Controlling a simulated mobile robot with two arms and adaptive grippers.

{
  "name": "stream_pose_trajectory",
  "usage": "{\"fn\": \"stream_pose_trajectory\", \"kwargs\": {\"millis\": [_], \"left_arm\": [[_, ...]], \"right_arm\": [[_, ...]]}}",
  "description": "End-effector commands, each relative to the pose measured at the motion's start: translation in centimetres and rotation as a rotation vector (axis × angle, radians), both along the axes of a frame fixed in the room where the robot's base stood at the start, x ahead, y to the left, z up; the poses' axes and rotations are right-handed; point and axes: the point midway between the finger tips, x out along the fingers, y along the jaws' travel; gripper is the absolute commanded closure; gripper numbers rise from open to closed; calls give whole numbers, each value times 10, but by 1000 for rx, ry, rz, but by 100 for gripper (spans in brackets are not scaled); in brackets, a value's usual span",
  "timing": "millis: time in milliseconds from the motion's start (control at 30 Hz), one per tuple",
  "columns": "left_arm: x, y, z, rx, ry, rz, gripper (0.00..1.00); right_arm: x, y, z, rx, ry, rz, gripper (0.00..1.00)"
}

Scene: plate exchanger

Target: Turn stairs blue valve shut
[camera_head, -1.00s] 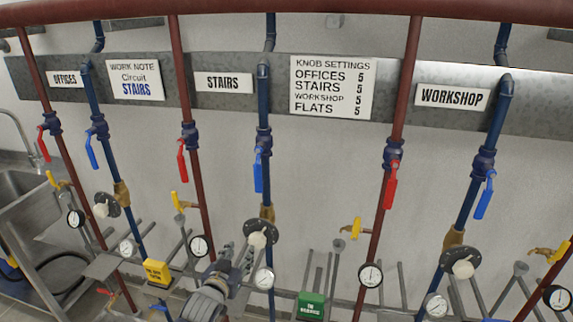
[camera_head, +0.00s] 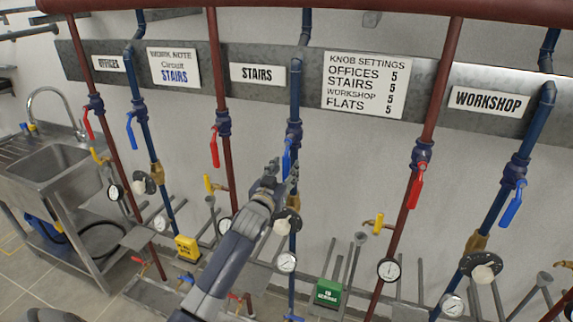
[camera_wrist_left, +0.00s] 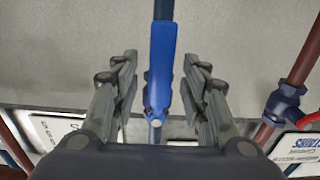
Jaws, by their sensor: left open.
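The stairs blue valve (camera_head: 294,135) is on the blue pipe just right of the STAIRS sign (camera_head: 257,74). Its blue lever handle (camera_head: 287,155) hangs down roughly along the pipe. My left gripper (camera_head: 281,172) is at the lower part of this handle and partly covers it. In the left wrist view, the blue handle (camera_wrist_left: 161,65) lies between the two spread fingers of my left gripper (camera_wrist_left: 159,85), with a gap on each side. My right gripper is not seen.
A red-handled valve (camera_head: 215,148) is on the red pipe to the left. A gauge (camera_head: 286,262) and a round knob (camera_head: 287,222) are below the gripper. A green box (camera_head: 328,293) and a yellow box (camera_head: 187,248) are lower down. A sink (camera_head: 50,160) stands at far left.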

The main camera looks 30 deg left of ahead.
Motion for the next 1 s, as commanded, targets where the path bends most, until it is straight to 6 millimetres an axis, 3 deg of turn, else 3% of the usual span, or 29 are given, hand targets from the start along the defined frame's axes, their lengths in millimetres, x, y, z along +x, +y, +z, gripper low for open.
{"fn": "stream_pose_trajectory", "kwargs": {"millis": [200,533,733,1000], "left_arm": [[16,4,1,0,0,0,59],[18,4,0,1,0,0,59],[18,4,0,1,0,0,100],[21,4,-2,-8,-2,0,100]], "right_arm": [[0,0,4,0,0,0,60],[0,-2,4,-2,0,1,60],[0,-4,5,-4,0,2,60],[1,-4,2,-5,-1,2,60]]}}
